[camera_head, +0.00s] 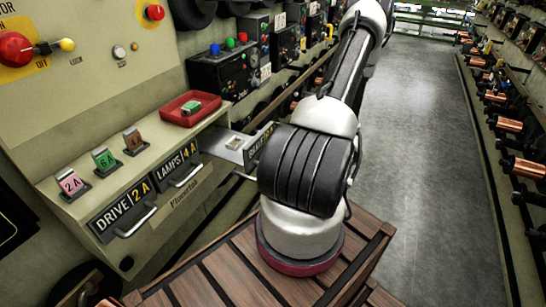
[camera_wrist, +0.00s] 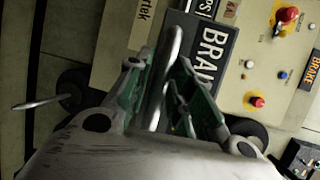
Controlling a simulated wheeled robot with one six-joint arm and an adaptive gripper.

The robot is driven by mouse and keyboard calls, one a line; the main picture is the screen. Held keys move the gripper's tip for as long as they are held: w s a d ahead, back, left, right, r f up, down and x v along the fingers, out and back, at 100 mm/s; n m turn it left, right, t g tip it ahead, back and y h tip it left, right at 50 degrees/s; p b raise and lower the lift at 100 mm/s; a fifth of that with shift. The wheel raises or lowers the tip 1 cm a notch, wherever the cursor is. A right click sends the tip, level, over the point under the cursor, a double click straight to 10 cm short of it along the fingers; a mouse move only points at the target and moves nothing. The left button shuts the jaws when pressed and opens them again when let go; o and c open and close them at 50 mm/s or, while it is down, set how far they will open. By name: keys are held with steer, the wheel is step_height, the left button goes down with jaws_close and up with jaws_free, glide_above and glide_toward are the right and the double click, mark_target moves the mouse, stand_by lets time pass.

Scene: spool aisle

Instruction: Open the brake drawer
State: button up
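The brake drawer (camera_head: 237,146) stands pulled out of the grey-green console in the head view, with a small pale block inside. Its dark label is partly covered by my arm. In the wrist view, its black "BRAKE" label (camera_wrist: 211,52) and silver bar handle (camera_wrist: 169,62) show close up. My gripper (camera_wrist: 161,72) has its green-padded fingers on either side of the handle, drawn in close and apparently shut on it. My gripper is hidden behind my arm in the head view.
The drive drawer (camera_head: 124,211) and lamps drawer (camera_head: 180,169) beside it are shut. A red tray (camera_head: 190,112) and several coloured fuses stand on the console top. Black control boxes (camera_head: 222,68) stand behind. The aisle floor (camera_head: 425,150) at right is clear, bordered by copper spools.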

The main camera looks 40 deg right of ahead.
steer(key=v, duration=1.2)
steer(key=shift+r, duration=0.1)
